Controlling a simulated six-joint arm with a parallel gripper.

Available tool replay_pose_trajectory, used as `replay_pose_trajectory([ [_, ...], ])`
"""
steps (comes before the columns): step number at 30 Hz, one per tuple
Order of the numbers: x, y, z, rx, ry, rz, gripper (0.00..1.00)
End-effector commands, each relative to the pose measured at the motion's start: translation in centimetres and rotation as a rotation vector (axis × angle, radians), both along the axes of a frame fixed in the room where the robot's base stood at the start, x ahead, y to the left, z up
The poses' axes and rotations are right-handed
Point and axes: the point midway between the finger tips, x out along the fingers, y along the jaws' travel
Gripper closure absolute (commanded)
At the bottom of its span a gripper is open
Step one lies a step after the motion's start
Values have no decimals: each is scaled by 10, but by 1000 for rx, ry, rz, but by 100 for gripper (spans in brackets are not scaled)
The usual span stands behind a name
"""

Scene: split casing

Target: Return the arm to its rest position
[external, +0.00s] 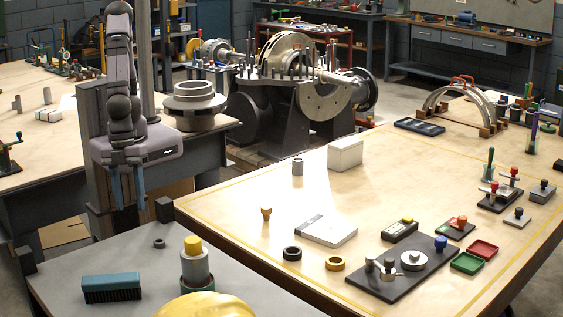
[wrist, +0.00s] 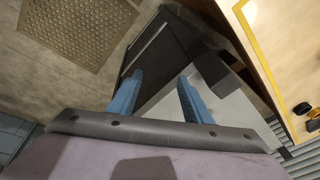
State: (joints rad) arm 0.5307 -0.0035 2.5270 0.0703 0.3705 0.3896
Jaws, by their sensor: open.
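My gripper (external: 127,188) hangs from my arm at the left in the external view, fingers pointing down. It is beside the near end of the large wooden table (external: 240,205), above the gap near the grey side table (external: 110,254). Its two blue fingers are apart with nothing between them. They also show in the wrist view (wrist: 158,95), over the floor and the dark edge of a table, touching nothing.
The wooden table carries a white box (external: 345,154), a white flat block (external: 326,230), rings and a dark fixture plate (external: 388,278). A blue brush (external: 111,288) and a yellow-capped cylinder (external: 195,263) stand on the side table. A split casing (external: 290,85) stands behind.

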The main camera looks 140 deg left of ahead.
Motion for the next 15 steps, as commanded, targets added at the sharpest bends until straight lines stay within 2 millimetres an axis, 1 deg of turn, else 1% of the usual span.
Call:
replay_pose_trajectory([
  [1,-12,3,4,18,27,-17,55],
  [4,-33,12,6,55,81,-45,55],
  [6,-29,25,-2,54,100,40,55],
  [15,-33,73,-13,50,183,354,55],
])
